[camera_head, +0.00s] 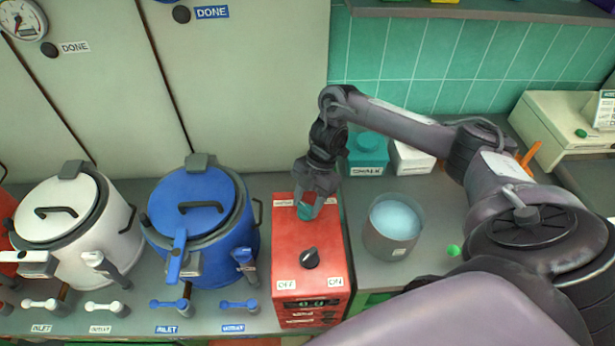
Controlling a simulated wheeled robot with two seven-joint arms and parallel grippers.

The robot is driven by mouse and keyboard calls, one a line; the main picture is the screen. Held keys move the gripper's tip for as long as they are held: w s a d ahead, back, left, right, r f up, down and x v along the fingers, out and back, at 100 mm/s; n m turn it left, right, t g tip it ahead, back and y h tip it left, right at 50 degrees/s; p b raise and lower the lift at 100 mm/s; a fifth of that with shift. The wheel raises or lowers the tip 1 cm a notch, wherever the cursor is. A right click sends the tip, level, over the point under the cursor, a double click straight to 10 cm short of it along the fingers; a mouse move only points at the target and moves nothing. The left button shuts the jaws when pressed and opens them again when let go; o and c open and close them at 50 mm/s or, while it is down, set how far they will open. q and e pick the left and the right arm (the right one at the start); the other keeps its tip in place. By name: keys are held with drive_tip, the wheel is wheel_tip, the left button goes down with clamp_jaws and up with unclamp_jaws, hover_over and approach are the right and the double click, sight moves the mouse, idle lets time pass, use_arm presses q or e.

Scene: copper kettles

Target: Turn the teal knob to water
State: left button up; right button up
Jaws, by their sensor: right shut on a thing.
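A red control box (300,252) stands on the counter in the middle of the picture. The teal knob (305,212) is on its upper part, mostly hidden under my right gripper. My right gripper (308,205) points down and is shut on the teal knob. The knob's pointer and most of the labels beside it are covered, so I cannot tell its setting. My left gripper is not in view.
A blue kettle (245,215) and a white kettle (122,215) stand left of the box, with small levers in front. A pot of pale liquid (376,241), a teal container marked CHALK (368,155) and a white container (413,158) stand to the right.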

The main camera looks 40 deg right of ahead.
drive_tip(key=shift+w+r, duration=0.1)
drive_tip(key=o, duration=1)
drive_tip(key=shift+p+v, duration=0.55)
drive_tip(key=shift+v, duration=3.3)
